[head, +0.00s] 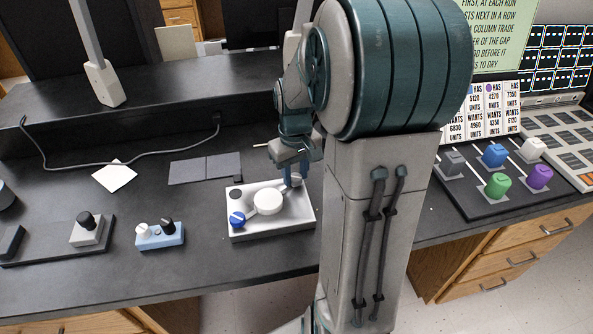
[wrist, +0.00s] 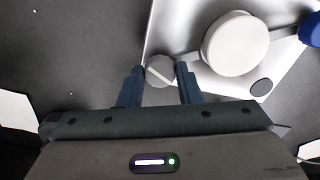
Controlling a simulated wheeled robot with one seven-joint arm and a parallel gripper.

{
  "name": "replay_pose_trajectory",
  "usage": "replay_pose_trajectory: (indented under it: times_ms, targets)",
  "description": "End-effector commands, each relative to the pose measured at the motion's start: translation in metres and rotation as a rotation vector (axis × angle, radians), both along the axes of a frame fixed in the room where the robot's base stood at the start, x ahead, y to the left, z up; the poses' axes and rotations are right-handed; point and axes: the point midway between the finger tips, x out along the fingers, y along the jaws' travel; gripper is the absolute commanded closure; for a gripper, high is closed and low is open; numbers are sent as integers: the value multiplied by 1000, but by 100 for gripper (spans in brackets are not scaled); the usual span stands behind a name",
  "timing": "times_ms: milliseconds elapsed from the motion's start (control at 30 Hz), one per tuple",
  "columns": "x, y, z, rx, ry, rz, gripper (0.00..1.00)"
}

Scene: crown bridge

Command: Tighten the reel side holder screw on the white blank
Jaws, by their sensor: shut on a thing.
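The white blank (head: 280,228) lies on the dark bench, a pale block with a round white disc (head: 268,202) in its middle. A blue knob (head: 237,220) sits at one end of a grey bar and a grey slotted screw head (wrist: 160,70) at the other end. The blank (wrist: 190,28) and the disc (wrist: 235,44) also show in the wrist view. My gripper (head: 295,178) is over the right end of the blank. In the wrist view its fingers (wrist: 160,84) stand either side of the grey screw head and are shut on it. The fingertip contact is partly hidden.
A small blue box (head: 160,238) with knobs stands left of the blank. A dark tray (head: 500,200) with coloured knobs is at the right. A dark flat mat (head: 205,168) and a white card (head: 114,176) lie behind.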

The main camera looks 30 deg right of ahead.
Motion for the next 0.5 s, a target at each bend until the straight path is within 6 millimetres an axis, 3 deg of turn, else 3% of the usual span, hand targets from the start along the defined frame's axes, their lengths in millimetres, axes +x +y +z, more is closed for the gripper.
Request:
replay_pose_trajectory:
  times_ms: [200, 500]
  targets:
    - [0, 0, 1, 0, 0, -188, 92]
    - [0, 0, 1, 0, -1, -253, 91]
